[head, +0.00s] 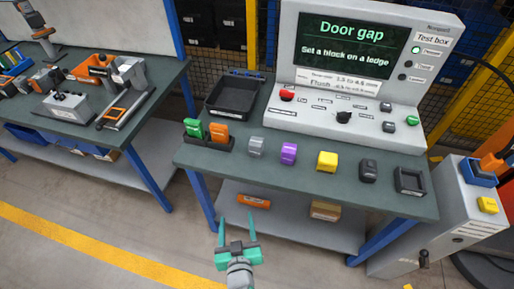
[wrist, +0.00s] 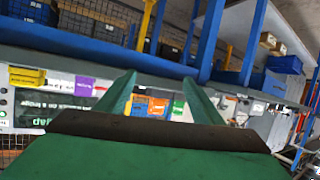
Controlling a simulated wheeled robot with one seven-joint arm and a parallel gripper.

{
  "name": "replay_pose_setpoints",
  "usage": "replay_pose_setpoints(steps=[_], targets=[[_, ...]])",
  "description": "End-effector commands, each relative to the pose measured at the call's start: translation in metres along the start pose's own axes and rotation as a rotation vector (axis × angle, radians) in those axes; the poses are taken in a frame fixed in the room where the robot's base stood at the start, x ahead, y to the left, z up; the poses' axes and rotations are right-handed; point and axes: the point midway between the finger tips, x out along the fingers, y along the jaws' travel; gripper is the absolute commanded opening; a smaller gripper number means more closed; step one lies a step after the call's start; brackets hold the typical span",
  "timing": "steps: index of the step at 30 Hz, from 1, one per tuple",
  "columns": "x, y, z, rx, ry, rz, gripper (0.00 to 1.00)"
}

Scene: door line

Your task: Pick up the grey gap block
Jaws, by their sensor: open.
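The grey gap block (head: 256,147) stands upright on the green bench top (head: 325,190) in the head view, between the orange block in the holder and the purple block (head: 289,154). A darker grey-black block (head: 368,170) stands further right, past the yellow block (head: 327,161). My gripper (head: 237,222) is open and empty, in front of the bench's near edge and apart from the grey block. In the wrist view my gripper (wrist: 158,88) has its green fingers spread. The scene there looks upside down, and I cannot make out the grey block.
A dark holder (head: 208,143) with green and orange blocks is left of the grey block. A black tray (head: 235,95) and the test box (head: 350,60) stand behind. A small black tray (head: 410,181) lies at the right end. Another bench (head: 90,130) is at left.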

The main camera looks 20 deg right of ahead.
Motion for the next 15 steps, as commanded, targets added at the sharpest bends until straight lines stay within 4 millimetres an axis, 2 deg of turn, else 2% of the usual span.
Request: replay_pose_setpoints(steps=[1,6,12,15], targets=[[0.016,0.003,-0.014,0.008,0.004,0.023,0.61],[0.058,0.018,-0.052,0.048,-0.015,0.114,0.61],[0.093,0.04,-0.102,0.118,-0.032,0.227,0.61],[0.103,0.05,-0.125,0.155,-0.038,0.276,0.61]])
